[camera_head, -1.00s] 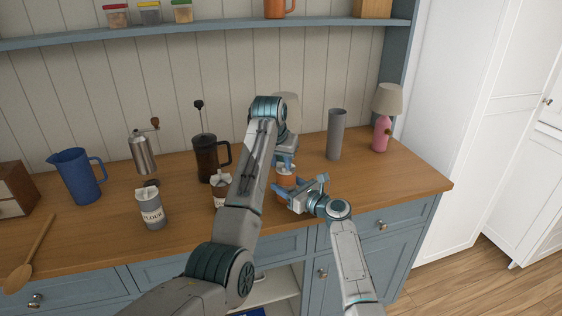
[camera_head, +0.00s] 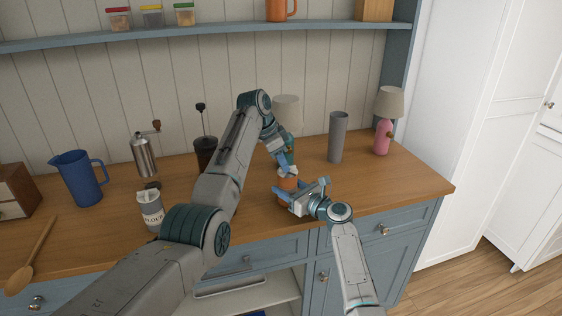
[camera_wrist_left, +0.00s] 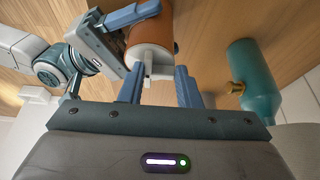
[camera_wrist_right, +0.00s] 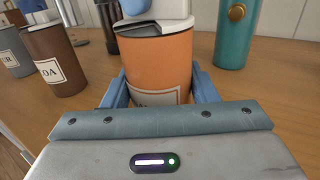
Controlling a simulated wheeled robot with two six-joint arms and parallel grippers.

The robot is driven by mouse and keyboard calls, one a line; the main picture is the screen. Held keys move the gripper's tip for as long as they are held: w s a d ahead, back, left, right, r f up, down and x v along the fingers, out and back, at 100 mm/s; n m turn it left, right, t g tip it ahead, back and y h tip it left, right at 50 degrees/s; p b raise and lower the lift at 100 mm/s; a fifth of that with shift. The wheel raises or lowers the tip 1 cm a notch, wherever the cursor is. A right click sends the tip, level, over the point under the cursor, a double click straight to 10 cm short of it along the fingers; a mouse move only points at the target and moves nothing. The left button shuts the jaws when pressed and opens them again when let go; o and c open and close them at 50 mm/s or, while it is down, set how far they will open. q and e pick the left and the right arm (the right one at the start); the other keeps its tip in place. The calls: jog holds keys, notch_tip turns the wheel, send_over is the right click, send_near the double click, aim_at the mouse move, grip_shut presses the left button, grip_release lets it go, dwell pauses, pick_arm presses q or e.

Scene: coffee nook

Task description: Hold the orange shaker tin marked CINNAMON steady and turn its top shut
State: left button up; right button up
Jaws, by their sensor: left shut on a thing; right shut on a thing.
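The orange shaker tin (camera_head: 287,184) stands upright on the wooden counter, with its label mostly hidden in the right wrist view (camera_wrist_right: 160,68). Its white top (camera_wrist_left: 152,58) shows in the left wrist view with a small tab on it. A dark gap shows under the top's near edge in the right wrist view. My right gripper (camera_head: 290,192) is shut around the tin's body from the front. My left gripper (camera_head: 285,169) is shut on the white top from above; one blue fingertip shows over it in the right wrist view.
A grey cylinder (camera_head: 338,138) and a pink lamp (camera_head: 383,138) stand to the right. The counter's right end is clear.

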pick_arm(q)
jog(key=shift+w+m+g, duration=0.1)
jog(key=shift+m+g, duration=0.2)
jog(key=shift+m, duration=0.4)
jog(key=o, duration=1)
jog(key=w+v, duration=0.1)
jog(key=v, duration=1.1)
jog(key=shift+s, duration=0.45)
pick_arm(e)
jog(key=o, duration=1.1)
jog(key=shift+o, duration=0.2)
